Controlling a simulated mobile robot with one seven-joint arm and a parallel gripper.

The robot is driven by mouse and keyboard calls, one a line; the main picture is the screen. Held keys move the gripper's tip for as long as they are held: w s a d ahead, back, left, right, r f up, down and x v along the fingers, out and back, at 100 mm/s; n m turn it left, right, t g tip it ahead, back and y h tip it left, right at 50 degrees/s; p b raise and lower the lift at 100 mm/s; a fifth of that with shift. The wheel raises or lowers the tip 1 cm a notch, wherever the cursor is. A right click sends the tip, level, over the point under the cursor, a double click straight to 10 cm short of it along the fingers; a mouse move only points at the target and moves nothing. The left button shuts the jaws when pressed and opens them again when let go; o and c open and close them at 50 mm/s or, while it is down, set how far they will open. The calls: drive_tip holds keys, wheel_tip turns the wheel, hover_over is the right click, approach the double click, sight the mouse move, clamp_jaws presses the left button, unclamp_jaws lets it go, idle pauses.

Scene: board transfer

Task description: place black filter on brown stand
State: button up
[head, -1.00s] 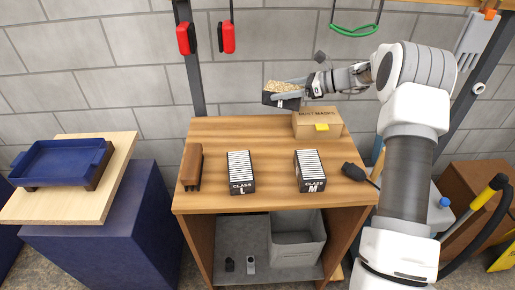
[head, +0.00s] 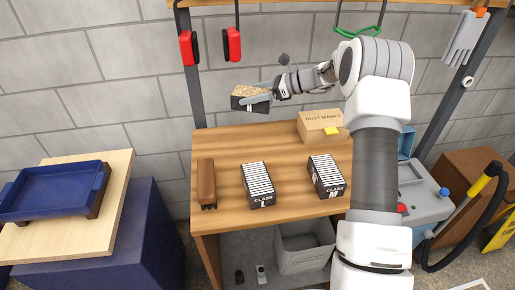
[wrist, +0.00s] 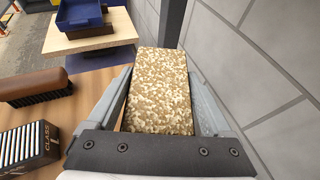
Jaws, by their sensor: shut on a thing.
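My gripper (head: 263,93) is shut on the black filter (head: 238,103), a black box with a speckled tan granular top. It holds the filter in the air above the back left of the workbench, near the wall. In the wrist view the filter's speckled top (wrist: 160,90) lies between the two grey fingers. The brown stand (head: 101,194) is at the left, a dark brown piece under a blue tray (head: 55,190). The tray hides most of the stand. In the wrist view the stand (wrist: 88,33) shows below the blue tray at the upper left.
The tray and stand rest on a pale wooden board (head: 122,185) on a blue block. On the workbench (head: 225,145) are a brown brush (head: 206,180), striped filters marked L (head: 258,184) and M (head: 326,175), and a cardboard box (head: 319,125). Red-and-black ear defenders (head: 232,44) hang above.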

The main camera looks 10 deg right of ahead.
drive_tip(key=s+a+f, duration=0.1)
drive_tip(key=a+f, duration=0.1)
drive_tip(key=a, duration=0.1)
drive_tip(key=s+a+f, duration=0.2)
drive_tip(key=a, duration=0.1)
drive_tip(key=s+a+f+b, duration=0.1)
drive_tip(key=a+f, duration=0.1)
drive_tip(key=a, duration=0.1)
drive_tip(key=shift+s+a+f, duration=0.2)
drive_tip(key=shift+a, duration=0.15)
drive_tip(key=shift+f, duration=2.05)
drive_tip(key=shift+a+f+b, duration=0.1)
drive_tip(key=shift+f+b, duration=0.1)
drive_tip(key=shift+b, duration=0.15)
drive_tip(key=o, duration=1.2)
drive_tip(key=shift+o, duration=0.2)
drive_tip(key=shift+r, duration=0.1)
